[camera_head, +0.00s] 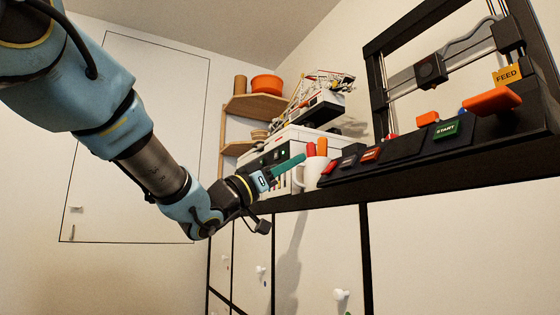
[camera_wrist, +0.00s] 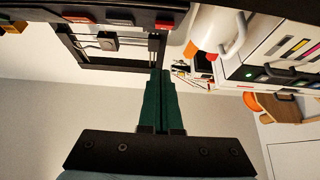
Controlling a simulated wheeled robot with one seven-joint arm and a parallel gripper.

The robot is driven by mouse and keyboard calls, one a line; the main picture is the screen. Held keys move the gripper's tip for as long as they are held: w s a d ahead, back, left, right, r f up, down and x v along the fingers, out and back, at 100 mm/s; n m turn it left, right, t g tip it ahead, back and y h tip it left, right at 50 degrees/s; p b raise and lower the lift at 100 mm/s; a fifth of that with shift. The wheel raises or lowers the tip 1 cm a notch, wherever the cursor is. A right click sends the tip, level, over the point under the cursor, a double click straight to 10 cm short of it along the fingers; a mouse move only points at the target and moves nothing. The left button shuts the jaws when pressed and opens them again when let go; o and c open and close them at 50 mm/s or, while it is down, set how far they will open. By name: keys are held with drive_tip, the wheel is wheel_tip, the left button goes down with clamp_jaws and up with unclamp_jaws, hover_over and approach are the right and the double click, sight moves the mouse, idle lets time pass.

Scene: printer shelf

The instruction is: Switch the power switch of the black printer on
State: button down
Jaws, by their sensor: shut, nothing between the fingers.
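The black printer (camera_head: 376,95) stands on the shelf at right in the head view, an open frame over a sloped front panel (camera_head: 405,152). The panel carries several red buttons (camera_head: 370,155), a green START button (camera_head: 446,129) and orange parts (camera_head: 491,100). I cannot tell which one is the power switch. In the wrist view the panel (camera_wrist: 100,14) with red buttons (camera_wrist: 120,22) crosses the upper left. My gripper (camera_head: 303,157) is shut and empty, its green fingers left of the panel and apart from it. The fingers (camera_wrist: 160,72) point up the wrist view.
A white mug (camera_head: 310,181) with red and orange items stands between my gripper and the panel; it also shows in the wrist view (camera_wrist: 212,28). A white printer (camera_head: 290,140) with a green light is behind. Cabinet doors (camera_head: 325,245) are below the shelf.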

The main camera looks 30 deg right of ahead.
sight(324, 172)
drive_tip(key=d+p, duration=0.1)
drive_tip(key=d, duration=0.1)
drive_tip(key=d+f+p, duration=0.1)
drive_tip(key=d, duration=0.2)
drive_tip(key=shift+s+d+f+p, duration=0.15)
drive_tip(key=shift+d+p, duration=0.1)
drive_tip(key=shift+p, duration=0.05)
drive_tip(key=shift+d+f+b, duration=0.15)
drive_tip(key=shift+f+b, duration=0.4)
drive_tip(key=shift+b, duration=0.65)
drive_tip(key=b, duration=0.1)
drive_tip(key=h+b, duration=0.1)
drive_tip(key=shift+d+f+b, duration=0.2)
drive_tip(key=shift+f+b, duration=0.05)
drive_tip(key=shift+b, duration=0.15)
drive_tip(key=shift+r+p, duration=0.4)
drive_tip(key=shift+p, duration=0.05)
